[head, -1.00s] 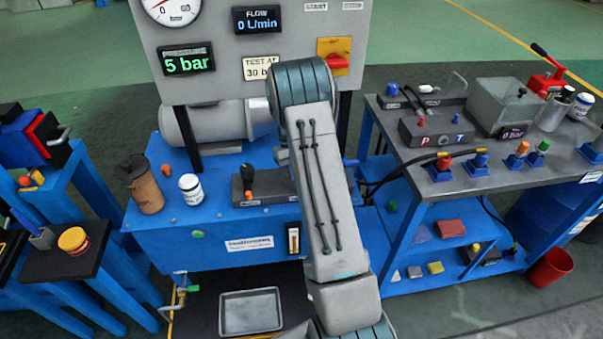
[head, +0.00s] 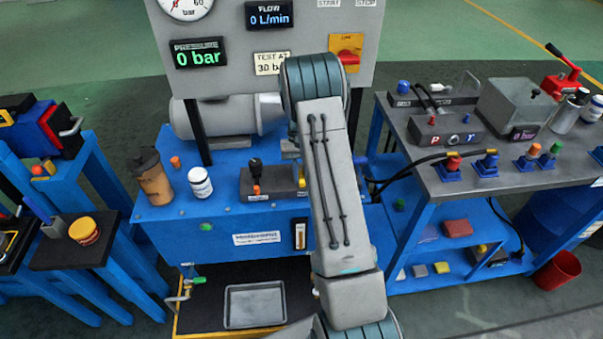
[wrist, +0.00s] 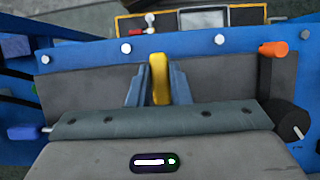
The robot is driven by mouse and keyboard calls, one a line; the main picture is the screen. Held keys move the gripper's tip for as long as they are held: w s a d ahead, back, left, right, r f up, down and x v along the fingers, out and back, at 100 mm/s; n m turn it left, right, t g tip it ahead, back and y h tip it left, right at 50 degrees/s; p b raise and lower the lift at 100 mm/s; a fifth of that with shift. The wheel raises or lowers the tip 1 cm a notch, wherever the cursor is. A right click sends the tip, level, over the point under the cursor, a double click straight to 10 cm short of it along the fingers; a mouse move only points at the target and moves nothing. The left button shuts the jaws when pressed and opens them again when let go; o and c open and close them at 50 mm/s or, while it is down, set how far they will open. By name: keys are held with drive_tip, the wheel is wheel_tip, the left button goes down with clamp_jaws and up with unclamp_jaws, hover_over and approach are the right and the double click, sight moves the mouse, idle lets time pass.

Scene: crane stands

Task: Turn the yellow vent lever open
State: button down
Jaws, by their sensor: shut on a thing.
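The yellow vent lever (wrist: 159,72) stands upright between my gripper's two fingers in the wrist view. My gripper (wrist: 160,92) is shut on it, with a finger on each side. In the head view a small yellow part (head: 301,183) shows at the right end of the dark valve block (head: 262,184), beside my arm. My arm hides most of the gripper and the rest of the lever there. The pressure display (head: 198,54) reads 0 bar, and the flow display (head: 269,14) reads 0 L/min.
A black-knobbed lever (head: 255,171) stands on the block's left part. A brown bottle (head: 153,178) and a white jar (head: 200,182) stand on the blue bench to the left. A grey tray (head: 254,305) lies below. The right bench (head: 520,180) holds couplings and a hose.

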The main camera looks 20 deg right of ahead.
drive_tip(key=c, duration=1.3)
unclamp_jaws()
